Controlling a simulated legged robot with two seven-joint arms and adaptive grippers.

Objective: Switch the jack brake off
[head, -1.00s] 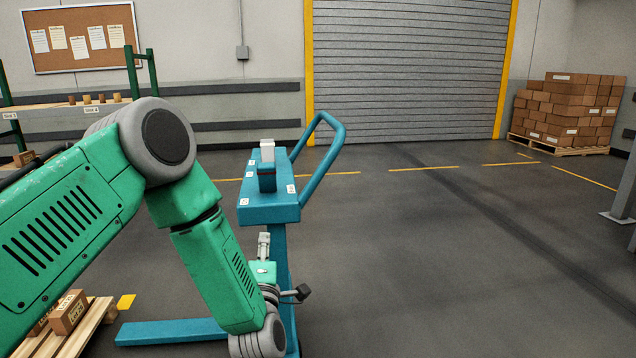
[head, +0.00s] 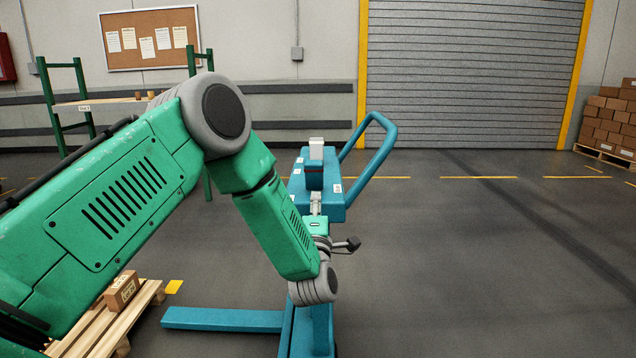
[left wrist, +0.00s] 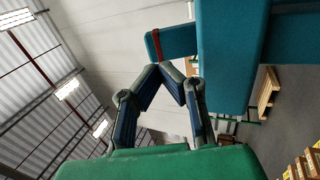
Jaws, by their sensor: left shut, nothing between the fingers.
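The teal jack (head: 345,212) stands ahead of me, with a tilted looped handle (head: 388,150) and labels on its upper panel. A dark teal block (head: 315,178) with a light grey piece (head: 316,148) stands up from the panel; I cannot tell if this is the brake switch. My left gripper (head: 316,201) is just below and in front of this block, partly hidden by the panel and my wrist. In the left wrist view its fingers (left wrist: 172,70) meet at the tips, empty. A teal block with a red band (left wrist: 170,42) lies just beyond them; contact is unclear. My right gripper is out of view.
A wooden pallet (head: 105,325) with a carton (head: 122,290) is at lower left. The jack's teal fork (head: 222,319) lies low on the floor. Stacked cartons (head: 608,120) stand far right. The floor right of the jack is clear.

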